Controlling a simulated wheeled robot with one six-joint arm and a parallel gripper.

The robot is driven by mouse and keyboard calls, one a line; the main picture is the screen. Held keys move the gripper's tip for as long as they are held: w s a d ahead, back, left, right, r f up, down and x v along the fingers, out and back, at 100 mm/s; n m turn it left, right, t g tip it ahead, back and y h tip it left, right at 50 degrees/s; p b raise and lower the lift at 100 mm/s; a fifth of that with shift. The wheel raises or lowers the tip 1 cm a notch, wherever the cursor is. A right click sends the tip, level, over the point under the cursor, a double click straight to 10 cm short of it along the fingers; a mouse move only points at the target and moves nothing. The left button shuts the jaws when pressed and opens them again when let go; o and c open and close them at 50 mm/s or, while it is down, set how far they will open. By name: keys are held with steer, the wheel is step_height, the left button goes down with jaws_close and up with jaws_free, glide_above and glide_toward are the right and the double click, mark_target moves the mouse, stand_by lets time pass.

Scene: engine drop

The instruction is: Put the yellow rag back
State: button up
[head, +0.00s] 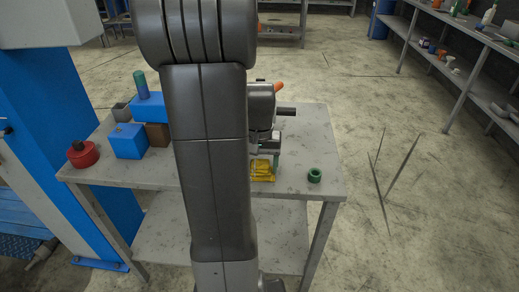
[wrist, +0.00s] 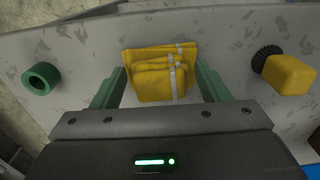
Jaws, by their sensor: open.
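The yellow rag (wrist: 155,80) lies folded on the grey metal table (wrist: 225,25), with a pale stripe across its right side in the wrist view. In the head view the rag (head: 262,172) shows near the table's front edge, partly hidden by my arm. My gripper (wrist: 160,88) is open, with its green fingers on either side of the rag and a gap to it on each side. I cannot tell whether the fingertips reach the table. In the head view my gripper (head: 264,158) is just above and around the rag, mostly hidden by my arm.
A green ring (head: 314,175) stands right of the rag. A yellow block with a black knurled part (wrist: 289,74) shows in the wrist view. The table's right end is mostly clear.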

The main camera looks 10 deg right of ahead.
step_height(320, 180, up, 13)
steer(key=p, duration=0.1)
stand_by(0.5)
step_height(320, 180, down, 14)
steer(key=shift+r+b, duration=0.25)
steer(key=shift+b, duration=0.2)
steer(key=shift+r, duration=0.3)
steer(key=shift+f, duration=0.15)
